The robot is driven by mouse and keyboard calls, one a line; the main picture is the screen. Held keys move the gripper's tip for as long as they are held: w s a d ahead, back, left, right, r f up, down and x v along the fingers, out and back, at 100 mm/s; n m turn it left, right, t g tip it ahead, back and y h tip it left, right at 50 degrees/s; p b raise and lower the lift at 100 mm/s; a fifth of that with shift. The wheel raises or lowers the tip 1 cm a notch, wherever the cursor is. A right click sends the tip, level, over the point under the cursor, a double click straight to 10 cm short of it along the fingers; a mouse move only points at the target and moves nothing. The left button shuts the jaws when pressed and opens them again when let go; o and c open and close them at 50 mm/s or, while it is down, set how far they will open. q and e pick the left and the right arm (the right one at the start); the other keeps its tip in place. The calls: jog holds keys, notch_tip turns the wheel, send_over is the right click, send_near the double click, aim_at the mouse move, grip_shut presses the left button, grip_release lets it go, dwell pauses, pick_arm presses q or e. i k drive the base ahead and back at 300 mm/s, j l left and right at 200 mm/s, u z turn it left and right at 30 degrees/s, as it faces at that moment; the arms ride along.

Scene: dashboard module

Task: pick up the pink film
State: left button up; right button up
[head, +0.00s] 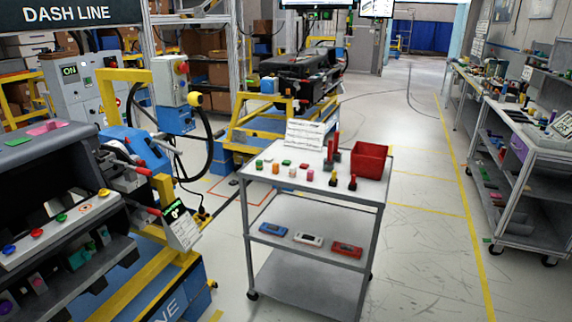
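A flat, thin pink piece that looks like the pink film (47,128) lies on top of the dark dashboard module (20,165) at the far left. It looks slightly see-through. Neither of my grippers shows in the head view, so I cannot see whether they are open or shut.
A grey cart (330,208) stands in the middle with small coloured parts and a red bin (369,160) on top. A yellow-and-blue fixture (160,215) is beside the dashboard. A loaded workbench (530,140) runs along the right. The floor aisle (430,230) between cart and bench is clear.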

aim_at(50, 126)
jog(key=u, duration=1.3)
